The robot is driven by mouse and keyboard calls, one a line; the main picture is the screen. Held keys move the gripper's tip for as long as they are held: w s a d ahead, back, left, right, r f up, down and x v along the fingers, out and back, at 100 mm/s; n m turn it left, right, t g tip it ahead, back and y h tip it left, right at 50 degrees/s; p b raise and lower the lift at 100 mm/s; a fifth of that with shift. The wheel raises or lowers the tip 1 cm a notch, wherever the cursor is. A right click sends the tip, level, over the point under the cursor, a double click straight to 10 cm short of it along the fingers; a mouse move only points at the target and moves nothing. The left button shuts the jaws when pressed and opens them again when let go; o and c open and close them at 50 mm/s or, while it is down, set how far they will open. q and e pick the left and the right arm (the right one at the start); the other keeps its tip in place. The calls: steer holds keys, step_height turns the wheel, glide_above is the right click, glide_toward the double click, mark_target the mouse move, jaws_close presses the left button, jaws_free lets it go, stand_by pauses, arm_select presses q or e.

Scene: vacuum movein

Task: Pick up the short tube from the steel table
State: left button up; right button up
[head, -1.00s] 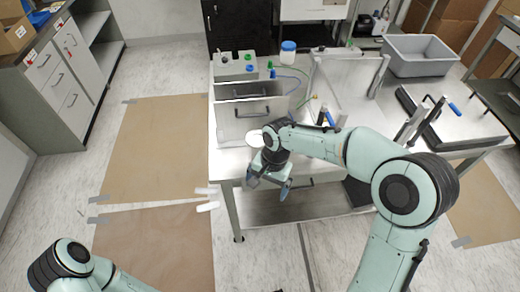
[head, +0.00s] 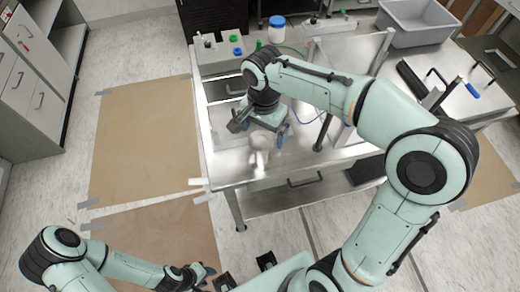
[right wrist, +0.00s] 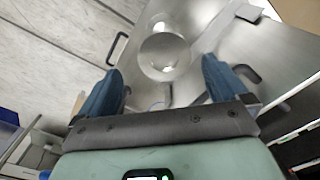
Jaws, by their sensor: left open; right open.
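A clear, round piece that looks like the short tube (head: 260,143) is on the steel table (head: 228,170) near its front left part. In the right wrist view the clear piece (right wrist: 164,58) shows as a circle between and ahead of the fingers. My right gripper (head: 259,132) is open above the table, its fingers apart and nothing between them; it also shows in the right wrist view (right wrist: 162,66). I cannot tell if it touches the tube. My left gripper (head: 207,274) is open, low at the bottom of the head view, away from the table.
A grey box with coloured knobs (head: 222,52) and a blue-lidded jar (head: 276,30) stand at the table's back. A clear frame (head: 350,50) is behind my right arm.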

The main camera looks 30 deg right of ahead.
mark_target(261, 146)
steer(key=f, duration=0.8)
steer(key=shift+w+a+f, duration=0.1)
steer(key=shift+w+f, duration=0.2)
steer(key=shift+r, duration=0.15)
steer(key=c, duration=1.7)
